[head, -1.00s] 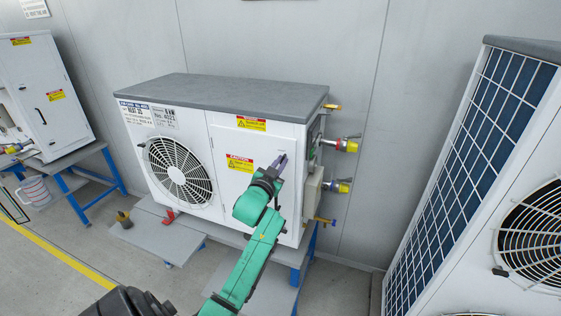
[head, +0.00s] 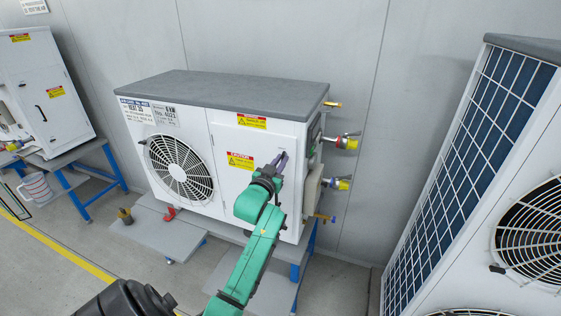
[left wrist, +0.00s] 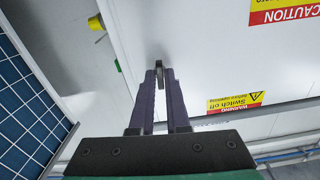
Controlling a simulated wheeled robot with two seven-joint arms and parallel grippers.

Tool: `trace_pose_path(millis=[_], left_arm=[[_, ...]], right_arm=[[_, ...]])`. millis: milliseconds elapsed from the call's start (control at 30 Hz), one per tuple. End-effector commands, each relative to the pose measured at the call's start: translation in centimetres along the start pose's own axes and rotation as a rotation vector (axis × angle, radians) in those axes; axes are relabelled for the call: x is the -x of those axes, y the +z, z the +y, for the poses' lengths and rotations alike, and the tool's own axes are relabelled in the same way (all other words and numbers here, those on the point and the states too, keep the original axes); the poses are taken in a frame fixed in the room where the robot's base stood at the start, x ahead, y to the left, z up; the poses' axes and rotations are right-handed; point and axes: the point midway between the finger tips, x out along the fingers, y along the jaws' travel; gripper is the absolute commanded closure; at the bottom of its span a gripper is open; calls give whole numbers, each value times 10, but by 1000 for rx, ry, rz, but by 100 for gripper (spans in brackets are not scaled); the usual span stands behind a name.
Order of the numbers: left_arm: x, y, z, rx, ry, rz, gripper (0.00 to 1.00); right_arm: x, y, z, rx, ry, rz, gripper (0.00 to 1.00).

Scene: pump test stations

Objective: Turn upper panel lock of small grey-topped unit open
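The small grey-topped unit (head: 215,130) stands against the wall in the head view. Its white right-hand panel carries two caution labels. My left gripper (head: 280,160) is at this panel, right of the lower caution label (head: 240,161). In the left wrist view, the two purple fingers (left wrist: 159,74) point at the panel face, which appears upside down. A small dark upright lock handle (left wrist: 159,66) sits between the fingertips, and they look closed on it. Its base is hard to see. My right gripper is not in view.
A tall unit with a blue-grey grille (head: 470,150) stands at right. Another white unit (head: 42,100) stands on a blue-legged bench at left. Wall space is clear between the middle and right units.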

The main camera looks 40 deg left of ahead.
Motion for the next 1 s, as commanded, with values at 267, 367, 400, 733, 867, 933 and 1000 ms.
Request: trace_pose_path(millis=[267, 367, 400, 733, 867, 933, 1000], left_arm=[[0, 0, 0, -1, 0, 1, 60], [1, 0, 0, -1, 0, 2, 60], [2, 0, 0, -1, 0, 2, 60], [71, 7, 1, -1, 1, -1, 60], [109, 7, 1, -1, 1, -3, 60], [125, 6, 0, -1, 0, -4, 60], [136, 5, 0, -1, 0, -4, 60]], right_arm=[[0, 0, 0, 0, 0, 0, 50], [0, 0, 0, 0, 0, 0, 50], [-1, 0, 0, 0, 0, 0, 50], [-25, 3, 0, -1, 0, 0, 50], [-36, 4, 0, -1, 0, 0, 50], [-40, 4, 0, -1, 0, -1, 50], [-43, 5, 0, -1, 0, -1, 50]])
